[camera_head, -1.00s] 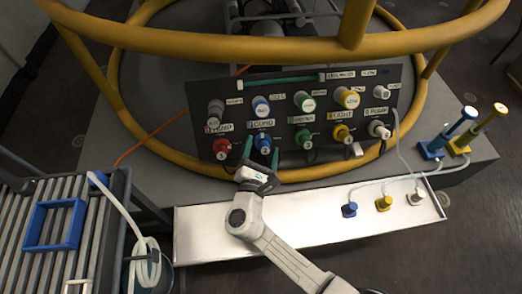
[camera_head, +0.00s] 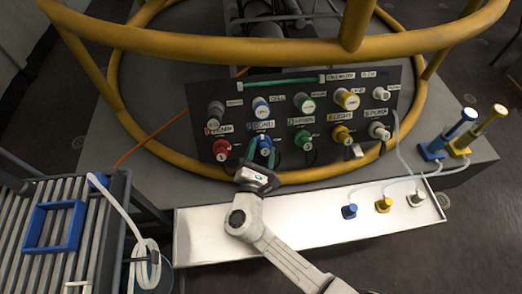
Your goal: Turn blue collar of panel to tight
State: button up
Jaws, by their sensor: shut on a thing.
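The dark panel (camera_head: 333,104) stands tilted inside the yellow ring frame and carries two rows of coloured fittings with white labels. The lower-row blue collar (camera_head: 265,142) is second from the left. My gripper (camera_head: 264,149) reaches it from below, its teal fingers on either side, shut on it. The fingers partly hide the collar, and I cannot read how tight it is. Another blue fitting (camera_head: 261,107) sits above it in the upper row.
A red fitting (camera_head: 221,146) is left of my gripper and a green one (camera_head: 303,139) right. The white tray (camera_head: 310,226) below holds blue, yellow and white plugs with hoses. A slatted table with a blue frame (camera_head: 54,226) is at left.

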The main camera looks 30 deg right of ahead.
jog(key=shift+m, duration=0.3)
jog(key=m+g, duration=0.2)
jog(key=m, duration=0.1)
jog(key=m+g+h, duration=0.1)
jog(key=m, duration=0.1)
jog(key=shift+w+a+r+g, duration=0.2)
jog(key=shift+w+r+g, duration=0.05)
jog(key=shift+r+g, duration=0.05)
jog(key=m+g, duration=0.1)
jog(key=m+g+p, duration=0.1)
jog(key=m, duration=0.1)
jog(key=m+g+p, duration=0.1)
jog(key=m, duration=0.1)
jog(key=shift+w+r, duration=0.15)
jog(key=shift+r, duration=0.2)
jog(key=m+g+y+p, duration=0.1)
jog(key=m, duration=0.1)
jog(key=m+g+p, duration=0.1)
jog(key=m+y+p, duration=0.1)
jog(key=m+p, duration=0.1)
jog(key=shift+w+d+r+m+g+y, duration=0.1)
jog(key=shift+w+r+m+g+y, duration=0.1)
jog(key=shift+r+m+g+y, duration=0.15)
jog(key=shift+m+g+y+p, duration=0.45)
jog(key=shift+m+y+p, duration=0.2)
jog(key=shift+m+p, duration=0.35)
jog(key=shift+d+f, duration=0.1)
jog(key=o, duration=1)
jog(key=shift+o, duration=0.2)
